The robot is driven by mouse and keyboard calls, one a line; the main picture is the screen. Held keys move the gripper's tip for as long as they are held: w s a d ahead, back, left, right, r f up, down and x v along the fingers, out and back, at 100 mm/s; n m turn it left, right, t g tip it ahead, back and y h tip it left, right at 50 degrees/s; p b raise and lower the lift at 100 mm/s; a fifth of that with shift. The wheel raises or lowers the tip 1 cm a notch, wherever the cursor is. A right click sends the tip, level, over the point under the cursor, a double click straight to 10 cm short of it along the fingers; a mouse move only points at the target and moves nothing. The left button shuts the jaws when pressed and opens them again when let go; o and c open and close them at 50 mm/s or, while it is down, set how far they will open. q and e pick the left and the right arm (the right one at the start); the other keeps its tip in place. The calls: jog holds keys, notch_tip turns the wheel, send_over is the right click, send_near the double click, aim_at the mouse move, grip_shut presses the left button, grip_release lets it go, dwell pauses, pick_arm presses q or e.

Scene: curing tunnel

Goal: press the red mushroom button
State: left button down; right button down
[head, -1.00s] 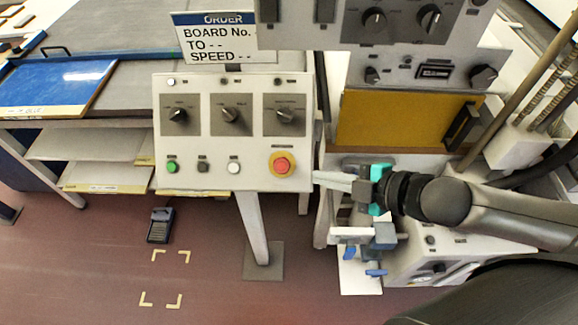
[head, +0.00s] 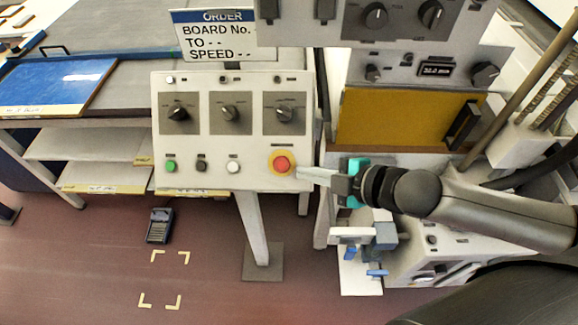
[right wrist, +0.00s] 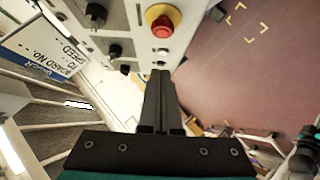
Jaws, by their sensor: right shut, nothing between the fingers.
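The red mushroom button (head: 281,164) sits on a yellow round surround at the lower right of the grey control panel (head: 207,147). It also shows at the top of the right wrist view (right wrist: 162,27). My right gripper (head: 301,172) is shut and empty. In the head view its fingertips are at the panel's right edge, just right of the button. In the right wrist view the shut fingers (right wrist: 159,76) point toward the button, with a gap in the picture between tips and button. I cannot tell whether they touch the panel. My left gripper is not in view.
Green (head: 171,166), dark (head: 202,166) and white (head: 233,167) buttons line the panel left of the red one, with three rotary knobs above. An order sign (head: 223,37) stands behind. A yellow door (head: 405,118) and a clamp (head: 378,236) are at right.

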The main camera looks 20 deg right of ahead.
aim_at(276, 165)
jog(key=shift+w+a+f+b, duration=0.15)
jog(key=shift+w+a+f, duration=0.15)
jog(key=shift+w+f, duration=0.75)
jog(key=shift+w+a+f+b, duration=0.15)
jog(key=shift+w+a+f, duration=0.2)
jog(key=shift+w+f, duration=0.7)
jog(key=shift+w+a+f+b, duration=0.15)
jog(key=shift+w+a+f, duration=0.15)
jog(key=shift+w+f, duration=0.75)
jog(key=shift+w+r, duration=0.25)
jog(key=shift+r, duration=0.05)
